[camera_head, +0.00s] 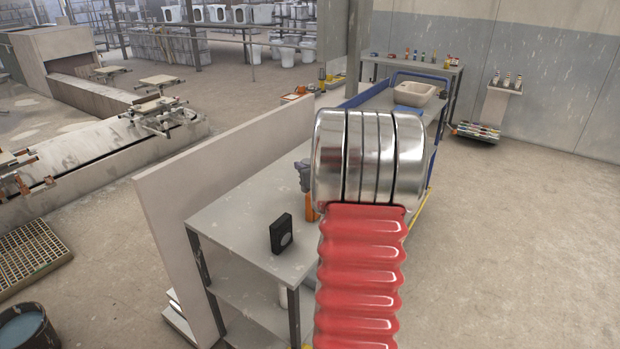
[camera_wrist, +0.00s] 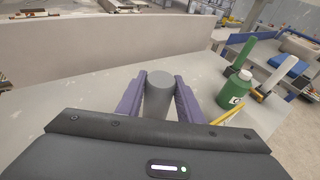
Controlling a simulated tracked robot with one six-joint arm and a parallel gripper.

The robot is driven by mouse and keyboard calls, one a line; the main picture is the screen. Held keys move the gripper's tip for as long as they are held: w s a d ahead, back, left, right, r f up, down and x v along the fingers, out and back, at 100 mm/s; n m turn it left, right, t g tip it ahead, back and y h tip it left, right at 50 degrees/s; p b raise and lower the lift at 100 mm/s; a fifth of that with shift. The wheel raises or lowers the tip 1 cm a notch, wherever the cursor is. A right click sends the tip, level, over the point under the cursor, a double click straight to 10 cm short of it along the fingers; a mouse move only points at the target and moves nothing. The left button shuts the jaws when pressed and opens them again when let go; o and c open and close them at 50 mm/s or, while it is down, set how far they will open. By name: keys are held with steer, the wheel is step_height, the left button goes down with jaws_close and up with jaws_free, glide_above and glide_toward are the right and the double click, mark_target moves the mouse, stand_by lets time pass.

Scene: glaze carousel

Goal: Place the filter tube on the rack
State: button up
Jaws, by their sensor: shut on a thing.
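My gripper (camera_wrist: 160,82) is shut on a grey cylinder, the filter tube (camera_wrist: 158,99), with one purple finger on each side of it. The tube shows end-on at its top in the wrist view, over the grey worktop; its lower end is hidden, so I cannot tell whether it touches the surface. I cannot make out for sure which thing is the rack; a green tube (camera_wrist: 239,55) and a white tube (camera_wrist: 279,74) with dark lower parts stand tilted at the right of the wrist view.
A green bottle (camera_wrist: 234,91) and a yellow item (camera_wrist: 229,113) are right of the tube. A black box (camera_head: 281,233) stands on the worktop (camera_head: 232,228) near its front. A pale panel (camera_head: 185,200) runs along the left. Floor on the right (camera_head: 530,240) is clear.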

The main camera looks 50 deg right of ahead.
steer(key=shift+f, duration=0.15)
steer(key=shift+f, duration=1.85)
steer(key=shift+f, duration=0.1)
steer(key=o, duration=1.1)
steer(key=shift+c, duration=0.2)
steer(key=shift+s+a+r, duration=0.2)
steer(key=shift+s+r, duration=0.1)
steer(key=shift+s, duration=0.2)
steer(key=v, duration=1.1)
